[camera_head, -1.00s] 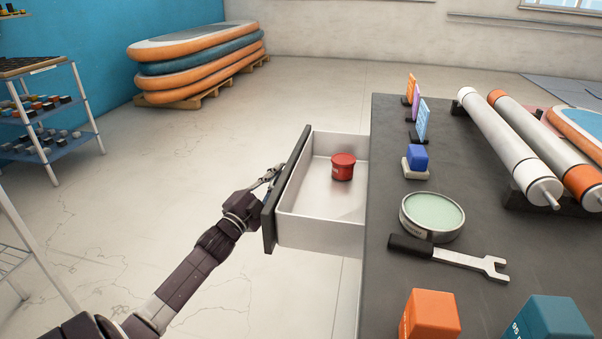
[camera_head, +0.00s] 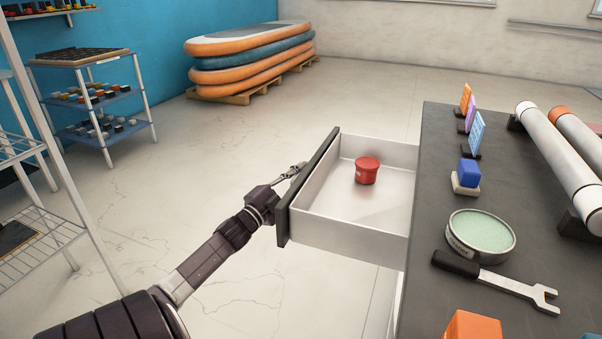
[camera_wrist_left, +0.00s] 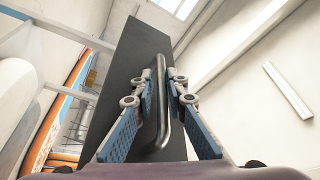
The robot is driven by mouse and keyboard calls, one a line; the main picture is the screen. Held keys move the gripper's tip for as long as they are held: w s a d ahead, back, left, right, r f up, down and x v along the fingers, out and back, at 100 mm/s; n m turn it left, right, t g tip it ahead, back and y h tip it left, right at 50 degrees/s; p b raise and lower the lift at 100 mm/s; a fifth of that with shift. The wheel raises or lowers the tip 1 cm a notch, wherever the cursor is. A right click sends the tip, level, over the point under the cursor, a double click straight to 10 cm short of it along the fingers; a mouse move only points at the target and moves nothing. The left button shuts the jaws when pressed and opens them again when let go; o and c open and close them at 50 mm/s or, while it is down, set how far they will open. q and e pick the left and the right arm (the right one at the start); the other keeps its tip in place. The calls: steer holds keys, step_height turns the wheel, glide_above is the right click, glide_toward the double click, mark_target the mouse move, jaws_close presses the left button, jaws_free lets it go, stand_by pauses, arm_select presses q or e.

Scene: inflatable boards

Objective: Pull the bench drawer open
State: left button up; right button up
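The bench drawer (camera_head: 345,238) stands well out from the left side of the dark-topped bench (camera_head: 437,160). It has pale walls and a dark front panel (camera_head: 306,190). A red lidded tub (camera_head: 367,171) stands inside it. My left gripper (camera_head: 297,171) is at the outer face of the panel. In the left wrist view, the panel (camera_wrist_left: 128,75) carries a dark bar handle (camera_wrist_left: 162,135). The gripper's fingers (camera_wrist_left: 164,90) lie on both sides of the handle and close in on it. In the head view the panel hides the handle. My right gripper is not in view.
On the bench are a green-topped tin (camera_head: 480,234), a wrench (camera_head: 505,284), a blue block (camera_head: 468,174) and an orange box (camera_head: 472,327). Shelves (camera_head: 95,98) and a wire rack (camera_head: 45,225) stand at the left. The floor left of the drawer is clear.

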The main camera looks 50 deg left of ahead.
arm_select(q)
steer(key=shift+s, duration=0.1)
steer(key=v, duration=1.1)
steer(key=shift+s, duration=0.35)
steer(key=shift+d+f, duration=0.1)
steer(key=shift+f, duration=0.1)
